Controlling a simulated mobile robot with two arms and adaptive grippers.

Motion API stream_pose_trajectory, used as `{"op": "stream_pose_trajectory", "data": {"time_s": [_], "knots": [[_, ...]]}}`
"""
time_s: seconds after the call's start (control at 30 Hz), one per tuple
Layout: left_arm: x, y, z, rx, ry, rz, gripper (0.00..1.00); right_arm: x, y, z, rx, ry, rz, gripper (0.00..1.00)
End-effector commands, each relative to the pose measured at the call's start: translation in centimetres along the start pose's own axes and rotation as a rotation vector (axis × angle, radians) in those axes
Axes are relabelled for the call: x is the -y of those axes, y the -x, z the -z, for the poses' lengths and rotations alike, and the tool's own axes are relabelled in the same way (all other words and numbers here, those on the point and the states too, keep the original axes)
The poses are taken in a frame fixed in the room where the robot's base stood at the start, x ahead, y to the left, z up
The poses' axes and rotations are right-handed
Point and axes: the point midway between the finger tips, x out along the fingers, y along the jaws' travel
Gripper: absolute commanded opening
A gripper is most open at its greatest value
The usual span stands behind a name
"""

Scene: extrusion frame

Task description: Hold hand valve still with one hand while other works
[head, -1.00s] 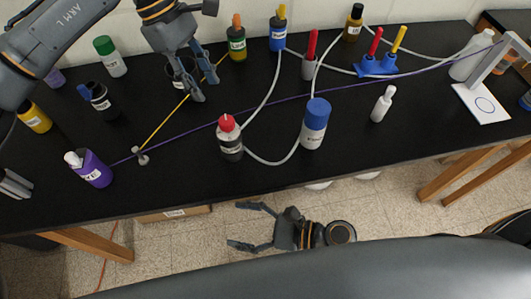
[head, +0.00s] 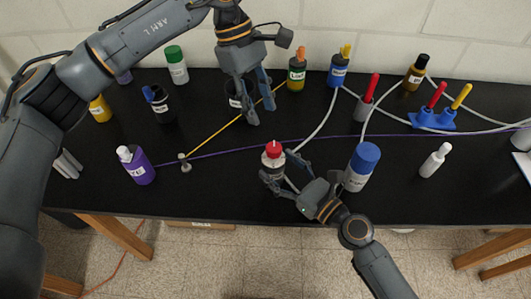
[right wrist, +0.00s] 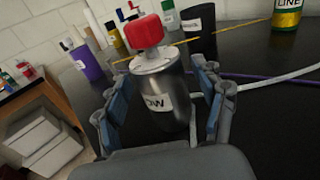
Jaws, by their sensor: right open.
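A dark container with a pale label and red knob-like top (head: 273,150) stands near the table's front middle. I cannot tell for sure if it is the hand valve. My right gripper (head: 270,173) is open around its body; in the right wrist view (right wrist: 157,115) a finger is on each side, and contact is unclear. The red top (right wrist: 146,32) sits above the fingers. My left gripper (head: 260,120) hangs further back, its fingers apart with nothing visible between them, in front of a black labelled cup (head: 232,98). A small grey fitting (head: 185,162) stands left, with cords at it.
A white bottle with blue cap (head: 361,168) stands close right of my right gripper. A purple bottle (head: 138,166) is at left. A yellow cord (head: 215,135), a purple cord (head: 225,150) and white tubes (head: 318,128) cross the black table. Several bottles line the back.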

Motion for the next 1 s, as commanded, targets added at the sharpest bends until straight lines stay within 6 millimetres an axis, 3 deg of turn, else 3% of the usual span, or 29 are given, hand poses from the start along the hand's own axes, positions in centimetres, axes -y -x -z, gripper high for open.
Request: {"op": "stream_pose_trajectory", "data": {"time_s": [0.1, 0.3, 0.73, 0.77, 1.0], "knots": [[0.0, 0.0, 0.0, 0.000, 0.000, 0.000, 0.38, 0.0, -2.3, -0.1, 0.003, 0.001, -0.001, 0.70], [0.0, 0.0, 0.0, 0.000, 0.000, 0.000, 0.38, 0.0, -5.0, -0.1, 0.001, -0.001, 0.000, 0.70], [0.0, 0.0, 0.0, 0.000, 0.000, 0.000, 0.38, 0.0, -6.0, 0.0, 0.000, 0.001, -0.001, 0.70], [0.0, 0.0, 0.0, 0.000, 0.000, 0.000, 0.38, 0.0, -6.0, 0.0, -0.001, 0.001, -0.001, 0.68], [0.0, 0.0, 0.0, 0.000, 0.000, 0.000, 0.38, 0.0, -5.9, 0.0, -0.001, 0.001, -0.001, 0.19]]}}
